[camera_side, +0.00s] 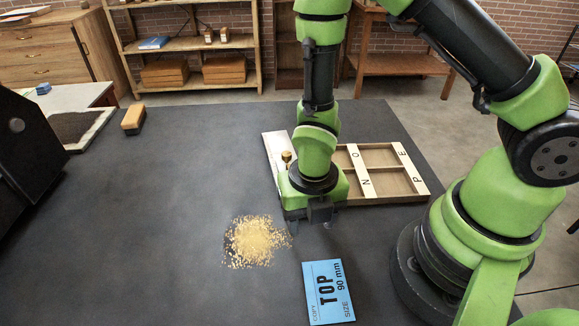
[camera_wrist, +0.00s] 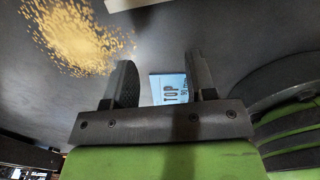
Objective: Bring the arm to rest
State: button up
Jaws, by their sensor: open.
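My gripper (camera_side: 309,222) points down over the dark table, between the wooden tray and a blue card. In the wrist view my gripper (camera_wrist: 163,82) shows two dark fingers apart with nothing held between them. The blue card (camera_side: 329,292), printed "TOP" and "90 mm", lies flat on the table just in front of my gripper. It also shows beyond the fingers in the wrist view (camera_wrist: 169,89). My gripper hides part of the tray's front left.
A pile of tan crumbs (camera_side: 254,241) lies left of my gripper. A shallow wooden tray (camera_side: 408,198) with lettered strips lies behind it; a brass-coloured knob (camera_side: 287,157) shows there. A tan block (camera_side: 133,119) lies at back left, near a black machine (camera_side: 28,150). The table's left middle is clear.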

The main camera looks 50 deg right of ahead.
notch_tip(320, 180, up, 7)
dwell(0.8)
